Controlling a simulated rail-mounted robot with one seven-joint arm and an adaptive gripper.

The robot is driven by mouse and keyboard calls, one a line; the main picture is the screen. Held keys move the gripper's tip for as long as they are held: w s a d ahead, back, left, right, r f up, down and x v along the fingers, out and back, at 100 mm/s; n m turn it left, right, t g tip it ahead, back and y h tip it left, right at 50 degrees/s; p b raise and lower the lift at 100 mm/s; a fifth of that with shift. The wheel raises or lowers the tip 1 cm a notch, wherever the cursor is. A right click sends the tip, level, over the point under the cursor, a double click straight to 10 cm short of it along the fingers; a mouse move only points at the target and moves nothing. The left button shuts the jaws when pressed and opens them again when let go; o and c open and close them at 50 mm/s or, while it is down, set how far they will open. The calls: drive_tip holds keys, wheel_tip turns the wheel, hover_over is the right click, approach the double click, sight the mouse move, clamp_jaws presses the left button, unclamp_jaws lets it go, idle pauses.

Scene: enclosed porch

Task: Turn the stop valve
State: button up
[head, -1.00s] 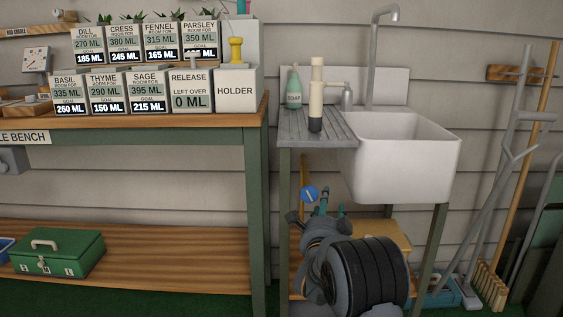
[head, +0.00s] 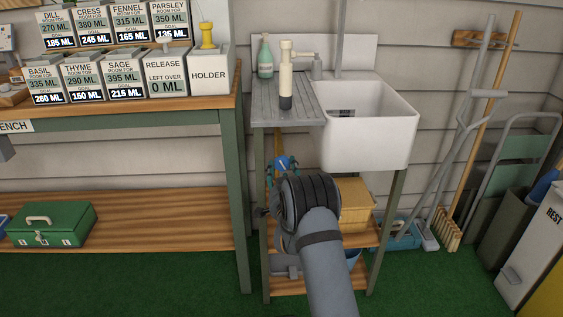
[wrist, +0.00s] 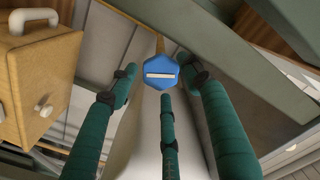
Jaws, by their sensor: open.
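The stop valve (wrist: 161,75) has a blue hexagonal handle with a white bar lying level across its face in the wrist view. A wooden stick or pipe shows just behind it. My gripper (wrist: 160,86) has three teal fingers, spread open around the handle's left, right and lower sides in the picture. I see gaps between fingers and handle; how deep the handle sits between them I cannot tell. In the head view my arm reaches under the sink stand's drainboard, and its thick dark wrist hides most of the gripper and valve; only bits of blue and teal show.
The sink (head: 368,130) and grey drainboard (head: 285,108) stand above my arm. A stand leg is close on the left, beside the bench. A wooden box (head: 355,203) sits right of my wrist; it also shows at left in the wrist view (wrist: 60,70). Green floor in front is clear.

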sight(282, 165)
drive_tip(key=shift+w+a, duration=0.2)
drive_tip(key=shift+w, duration=0.85)
drive_tip(key=shift+w+a, duration=0.15)
drive_tip(key=shift+w, duration=0.85)
drive_tip(key=c, duration=0.3)
drive_tip(key=c, duration=0.6)
drive_tip(key=m+b, duration=0.1)
drive_tip(key=b, duration=0.2)
drive_tip(key=shift+f+b, duration=0.3)
drive_tip(key=shift+f, duration=0.1)
drive_tip(key=m+b, duration=0.1)
drive_tip(key=b, duration=0.2)
drive_tip(key=shift+m+b, duration=0.35)
drive_tip(key=shift+m, duration=0.05)
drive_tip(key=m+b, duration=0.2)
drive_tip(key=b, duration=0.2)
drive_tip(key=shift+r, duration=0.1)
drive_tip(key=shift+r+m+b, duration=0.3)
drive_tip(key=shift+m+b, duration=0.1)
drive_tip(key=shift+b, duration=0.25)
